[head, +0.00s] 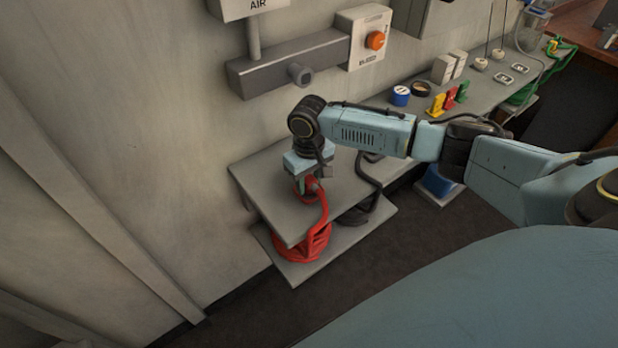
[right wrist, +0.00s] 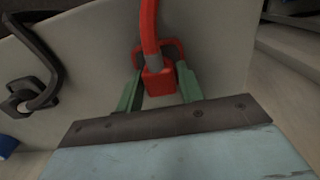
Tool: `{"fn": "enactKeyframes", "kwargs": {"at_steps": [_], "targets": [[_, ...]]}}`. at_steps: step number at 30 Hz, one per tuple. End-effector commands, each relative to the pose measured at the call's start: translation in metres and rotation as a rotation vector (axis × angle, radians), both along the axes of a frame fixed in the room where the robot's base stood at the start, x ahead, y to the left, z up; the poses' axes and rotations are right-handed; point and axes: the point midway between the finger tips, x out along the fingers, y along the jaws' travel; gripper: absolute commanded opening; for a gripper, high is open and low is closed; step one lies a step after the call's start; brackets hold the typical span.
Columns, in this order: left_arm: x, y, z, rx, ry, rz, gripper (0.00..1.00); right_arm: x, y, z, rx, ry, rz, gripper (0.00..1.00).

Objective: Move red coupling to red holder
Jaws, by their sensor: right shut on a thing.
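The red coupling (head: 311,184) is at the end of a red hose, over the near grey shelf. In the right wrist view the red coupling (right wrist: 159,82) sits between the two green fingers of my right gripper (right wrist: 159,90). In the head view my right gripper (head: 308,177) points down and is shut on it, hiding part of it. I cannot tell whether the coupling touches the shelf. A red upright piece (head: 450,99), which looks like the red holder, stands on the far shelf between a yellow and a green one. My left gripper is not in view.
The red hose coil (head: 303,243) lies on the lower shelf (head: 293,272). A black hose (head: 374,196) with its black end lies right of the coupling. A blue-topped tin (head: 400,95) and a dark ring (head: 421,89) stand near the coloured pieces. A grey wall duct (head: 290,64) is behind.

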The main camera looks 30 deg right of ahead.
Motion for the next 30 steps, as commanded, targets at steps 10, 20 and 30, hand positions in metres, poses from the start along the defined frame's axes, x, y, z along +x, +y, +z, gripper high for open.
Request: {"fn": "enactKeyframes", "kwargs": {"at_steps": [10, 20, 30], "targets": [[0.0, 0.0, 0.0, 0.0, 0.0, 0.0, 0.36, 0.0, 0.0, -0.002, 0.0, -0.001, 0.0, 0.63], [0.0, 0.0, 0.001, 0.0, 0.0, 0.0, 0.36, 0.0, 0.0, 0.005, 0.001, -0.002, 0.001, 0.63], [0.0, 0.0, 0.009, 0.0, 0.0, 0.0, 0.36, 0.001, 0.0, 0.075, 0.001, -0.004, 0.002, 0.63]]}}
